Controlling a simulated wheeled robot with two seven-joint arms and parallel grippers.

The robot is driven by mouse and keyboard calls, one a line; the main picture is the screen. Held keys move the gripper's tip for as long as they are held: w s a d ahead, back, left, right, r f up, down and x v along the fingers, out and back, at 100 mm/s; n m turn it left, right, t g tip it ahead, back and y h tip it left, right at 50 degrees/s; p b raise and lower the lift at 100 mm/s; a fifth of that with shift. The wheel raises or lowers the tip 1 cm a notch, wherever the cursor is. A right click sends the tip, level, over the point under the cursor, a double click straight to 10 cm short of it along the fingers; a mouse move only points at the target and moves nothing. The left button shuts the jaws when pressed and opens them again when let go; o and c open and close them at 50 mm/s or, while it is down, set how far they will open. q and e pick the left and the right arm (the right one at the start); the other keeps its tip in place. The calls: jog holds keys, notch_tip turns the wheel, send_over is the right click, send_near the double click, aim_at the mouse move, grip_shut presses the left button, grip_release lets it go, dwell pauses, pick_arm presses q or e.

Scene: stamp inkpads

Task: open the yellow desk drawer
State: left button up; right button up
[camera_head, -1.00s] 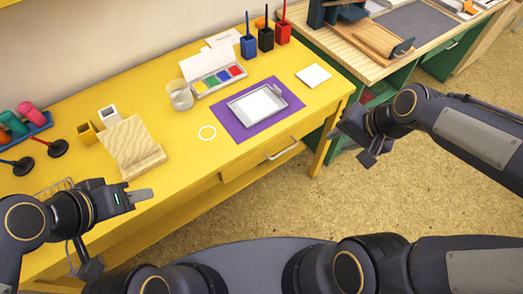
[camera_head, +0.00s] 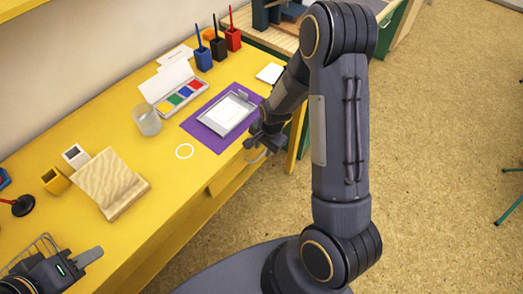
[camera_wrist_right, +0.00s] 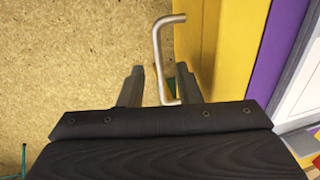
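The yellow desk (camera_head: 150,228) runs along the left, and its drawer (camera_head: 222,180) is in the front face below the top, looking shut. The silver bar handle (camera_wrist_right: 158,55) shows clearly in the wrist view, standing out from the yellow front (camera_wrist_right: 188,45). My right gripper (camera_head: 258,148) is at the desk's front edge by the handle. In the right wrist view its fingers (camera_wrist_right: 160,88) are open, with the handle's near end between them; I cannot tell whether they touch it. My left gripper (camera_head: 90,257) is over the desk's near left; its opening cannot be made out.
A purple mat (camera_head: 203,133) with a grey tray (camera_head: 208,123) lies close behind my right gripper. A paint box (camera_head: 185,95), a glass (camera_head: 146,122), pen holders (camera_head: 218,50) and a wooden stand (camera_head: 105,180) are on the desk.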

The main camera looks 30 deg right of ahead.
jog(key=shift+w+f, duration=0.2)
jog(key=shift+f, duration=1)
grip_shut()
